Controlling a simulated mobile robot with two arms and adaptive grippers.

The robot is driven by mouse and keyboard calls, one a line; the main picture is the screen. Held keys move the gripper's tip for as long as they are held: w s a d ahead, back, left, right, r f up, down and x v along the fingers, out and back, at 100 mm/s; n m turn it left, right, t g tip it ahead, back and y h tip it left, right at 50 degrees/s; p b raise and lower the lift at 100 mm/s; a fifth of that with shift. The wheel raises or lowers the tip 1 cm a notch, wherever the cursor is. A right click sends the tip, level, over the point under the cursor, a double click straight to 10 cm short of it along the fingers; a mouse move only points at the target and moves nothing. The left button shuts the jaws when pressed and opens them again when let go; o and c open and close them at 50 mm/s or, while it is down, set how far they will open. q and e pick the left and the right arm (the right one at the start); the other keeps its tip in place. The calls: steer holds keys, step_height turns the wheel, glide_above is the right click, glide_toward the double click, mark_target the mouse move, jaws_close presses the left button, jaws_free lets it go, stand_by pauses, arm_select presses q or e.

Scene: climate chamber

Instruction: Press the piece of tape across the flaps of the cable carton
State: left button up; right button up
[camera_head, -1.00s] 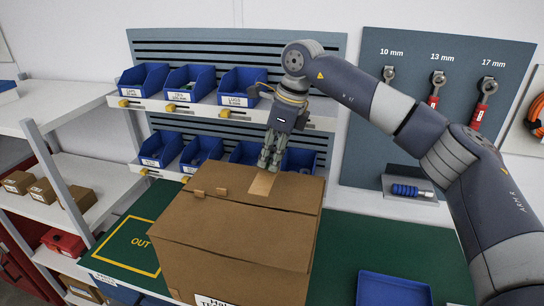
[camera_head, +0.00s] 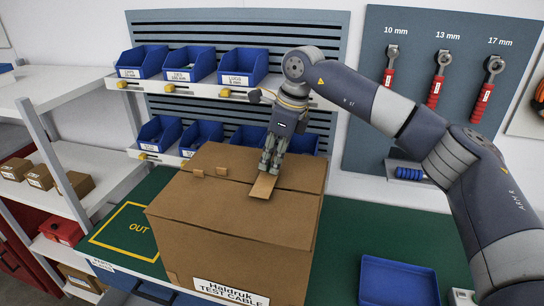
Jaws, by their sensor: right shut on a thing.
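The brown cable carton (camera_head: 220,237) stands on the green bench mat, its top flaps lying down with a seam across them. A label reading "Haldruk TEST CABLE" is on its front. My right gripper (camera_head: 270,168) points down over the top of the carton, shut on the tan piece of tape (camera_head: 263,187). The tape hangs from the fingertips towards the front, over the seam. I cannot tell whether its free end touches the cardboard. My left gripper is not in view.
Blue bins (camera_head: 242,66) fill two racks behind the carton. A blue tray (camera_head: 397,282) lies at front right. A yellow "OUT" square (camera_head: 130,246) is clear on the mat at left. Wrenches (camera_head: 438,85) hang at right, above a blue-handled tool (camera_head: 410,173).

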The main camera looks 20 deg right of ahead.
steer(key=shift+f, duration=0.25)
steer(key=o, duration=0.8)
steer(key=v, duration=1.2)
steer(key=shift+s, duration=0.1)
